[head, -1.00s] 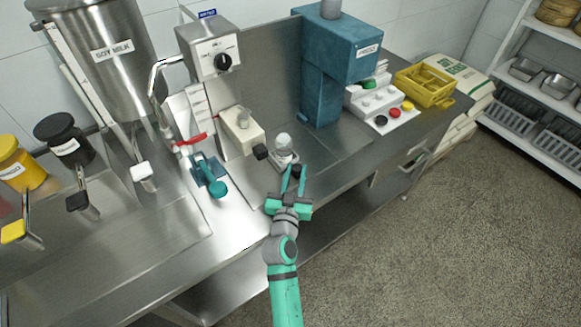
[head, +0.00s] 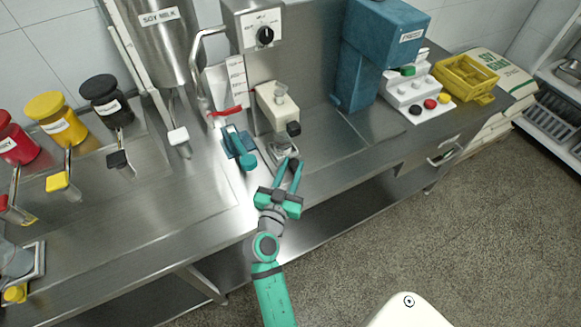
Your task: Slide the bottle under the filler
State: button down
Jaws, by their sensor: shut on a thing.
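The bottle (head: 282,149) shows only as a small pale grey patch at the tips of my gripper (head: 290,164). My teal fingers are shut on it, and they hide its lower part. It sits on the steel counter, in front of and below a cream block (head: 277,106) with a black knob. A grey box with a dial (head: 262,32) stands above and behind this block. No label tells which unit is the filler. I cannot tell whether the bottle is directly under a spout.
A blue-handled clamp (head: 240,147) stands close left of my gripper. A blue machine (head: 375,55) and a button panel (head: 415,95) stand to the right. Lidded jars (head: 58,118) line the left. The counter (head: 345,145) is bare right of my gripper.

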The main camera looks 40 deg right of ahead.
jog(key=shift+w+a, duration=0.15)
jog(key=shift+a, duration=0.1)
jog(key=c, duration=1.7)
grip_release()
jog(key=v, duration=1)
jog(key=shift+s+a, duration=0.3)
